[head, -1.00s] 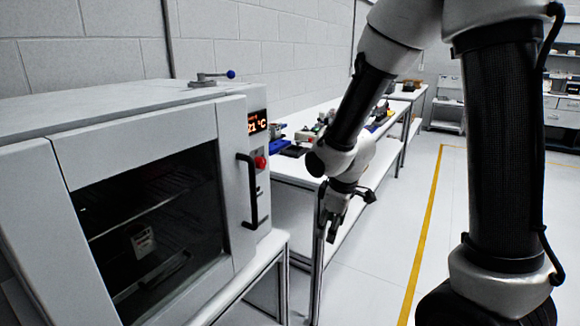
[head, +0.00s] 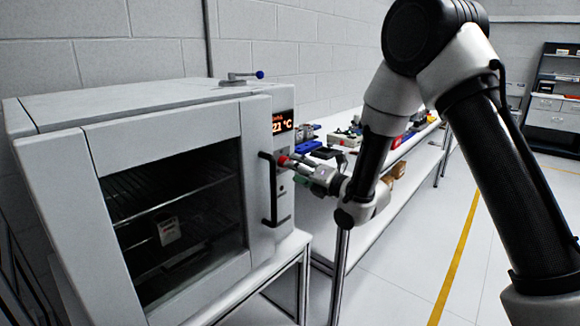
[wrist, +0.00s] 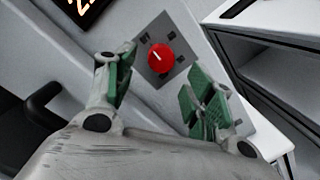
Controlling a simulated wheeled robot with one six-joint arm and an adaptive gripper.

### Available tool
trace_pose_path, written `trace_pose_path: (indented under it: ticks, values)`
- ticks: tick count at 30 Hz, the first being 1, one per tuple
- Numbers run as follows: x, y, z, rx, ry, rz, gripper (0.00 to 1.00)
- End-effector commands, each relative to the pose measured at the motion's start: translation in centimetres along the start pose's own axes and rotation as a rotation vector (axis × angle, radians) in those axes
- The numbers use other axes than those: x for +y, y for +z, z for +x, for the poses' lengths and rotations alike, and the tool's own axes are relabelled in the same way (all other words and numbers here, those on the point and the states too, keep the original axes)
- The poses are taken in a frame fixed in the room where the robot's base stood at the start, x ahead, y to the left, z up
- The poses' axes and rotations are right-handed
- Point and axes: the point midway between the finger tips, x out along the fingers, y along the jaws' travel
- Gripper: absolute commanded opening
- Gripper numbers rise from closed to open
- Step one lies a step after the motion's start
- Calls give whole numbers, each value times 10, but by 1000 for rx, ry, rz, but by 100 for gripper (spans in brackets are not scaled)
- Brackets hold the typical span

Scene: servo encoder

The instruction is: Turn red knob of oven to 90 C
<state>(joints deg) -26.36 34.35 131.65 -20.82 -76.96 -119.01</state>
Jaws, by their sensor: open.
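The white oven (head: 180,125) stands at the left in the head view, with its door shut. Its display (head: 283,121) shows orange digits that look like 21 °C. The red knob (head: 283,160) is on the front panel below the display. In the wrist view the red knob (wrist: 161,57) sits on a grey square plate, with a white pointer mark toward its upper left. My gripper (wrist: 165,88) is open, its green-padded fingers on either side below the knob. No contact with the knob shows. In the head view my gripper (head: 298,166) is at the panel beside the door handle.
The black door handle (head: 269,189) stands out just left of the knob. A white bench (head: 345,150) with several small items runs behind my arm. The floor at the right is clear.

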Motion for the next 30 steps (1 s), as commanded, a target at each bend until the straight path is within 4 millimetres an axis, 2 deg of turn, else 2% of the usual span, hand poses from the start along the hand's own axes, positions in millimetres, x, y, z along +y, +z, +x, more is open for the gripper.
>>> trace_pose_path:
  ticks: [3,7,12,18,24,26,30]
  values:
    - [0,0,20,1,1,1,54]
    - [0,0,36,0,0,1,54]
    - [0,1,44,-1,-1,2,54]
    - [0,0,44,-1,-2,2,54]
    - [0,0,44,0,-2,3,18]
    - [0,0,43,0,-2,3,8]
    - [0,0,43,0,-2,5,8]
